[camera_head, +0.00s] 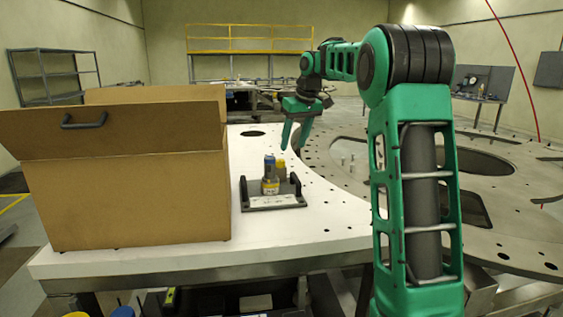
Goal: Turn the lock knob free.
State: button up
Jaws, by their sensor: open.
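A small grey plate with handles (274,202) lies on the white table. I cannot tell which of these parts is the lock knob. My gripper (296,136) is open and empty, fingers pointing down, above and slightly right of the fixture and apart from it in the picture.
A round grey plate with holes (345,150) lies to the right, partly behind my arm. The table's front is clear.

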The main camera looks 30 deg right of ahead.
send_near(280, 160)
jog(key=shift+n+t, duration=0.3)
jog(key=shift+n, duration=0.1)
jog(key=x, duration=0.8)
jog(key=shift+s+f, duration=0.2)
jog(key=shift+f, duration=0.1)
jog(key=c, duration=1)
